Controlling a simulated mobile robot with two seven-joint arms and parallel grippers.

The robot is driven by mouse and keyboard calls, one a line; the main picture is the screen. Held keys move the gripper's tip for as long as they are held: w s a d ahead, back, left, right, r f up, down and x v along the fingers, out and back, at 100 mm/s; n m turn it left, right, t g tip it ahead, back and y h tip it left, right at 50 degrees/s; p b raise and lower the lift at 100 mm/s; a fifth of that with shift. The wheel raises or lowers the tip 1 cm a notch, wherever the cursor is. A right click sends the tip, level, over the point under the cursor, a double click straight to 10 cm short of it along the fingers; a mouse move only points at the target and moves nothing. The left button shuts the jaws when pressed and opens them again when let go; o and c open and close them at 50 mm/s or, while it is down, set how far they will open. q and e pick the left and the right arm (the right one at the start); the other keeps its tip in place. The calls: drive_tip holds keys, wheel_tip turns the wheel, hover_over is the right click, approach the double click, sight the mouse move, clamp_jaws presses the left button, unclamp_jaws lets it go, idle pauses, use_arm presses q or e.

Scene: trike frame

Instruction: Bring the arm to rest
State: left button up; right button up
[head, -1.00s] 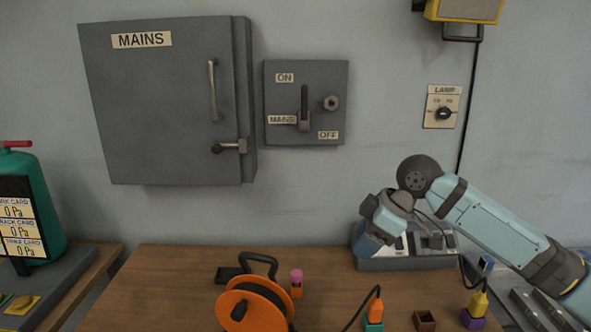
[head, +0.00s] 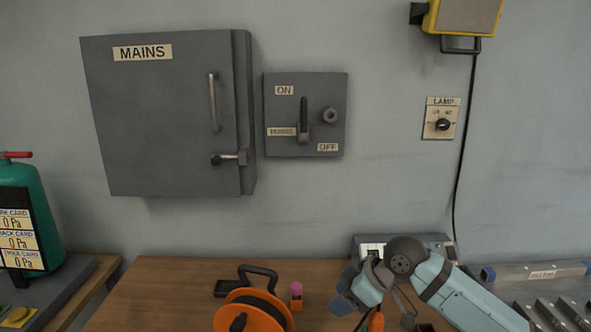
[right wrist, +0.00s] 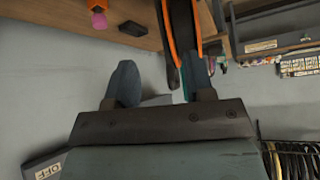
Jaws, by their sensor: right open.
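My right arm comes in from the lower right of the head view, over the workbench (head: 170,273). Its gripper (head: 343,302) hangs low over the bench, right of the orange cable reel (head: 247,312). In the right wrist view my right gripper (right wrist: 160,88) has its two fingers apart, with nothing held between them. The orange reel also shows there (right wrist: 183,35), beyond the fingers. My left gripper is in neither view.
A pink-topped orange piece (head: 296,296) stands between the reel and my gripper. A grey unit (head: 440,243) stands behind my arm. The mains cabinet (head: 160,120), switch box (head: 285,115) and lamp switch (head: 441,124) are on the wall. A green cylinder (head: 30,210) stands at left.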

drive_tip(key=s+d+f+m+t, duration=0.2)
drive_tip(key=s+f+m+t, duration=0.15)
drive_tip(key=s+f, duration=0.7)
drive_tip(key=s+d+f+m+t, duration=0.1)
drive_tip(key=s+f+m+t, duration=0.35)
drive_tip(key=f, duration=0.85)
drive_tip(key=s+d+f+m+h, duration=0.1)
drive_tip(key=s+d+f+h, duration=0.15)
drive_tip(key=s, duration=0.35)
drive_tip(key=s+d+f+m+h, duration=0.1)
drive_tip(key=s+d+f+m, duration=0.15)
drive_tip(key=s, duration=0.35)
use_arm(q)
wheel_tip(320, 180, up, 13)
drive_tip(key=p, duration=1.4)
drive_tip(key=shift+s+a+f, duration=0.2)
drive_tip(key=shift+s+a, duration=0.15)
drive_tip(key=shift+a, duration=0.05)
use_arm(e)
wheel_tip(320, 180, up, 13)
drive_tip(key=s+d+n, duration=0.1)
drive_tip(key=d, duration=0.1)
drive_tip(key=shift+r, duration=0.2)
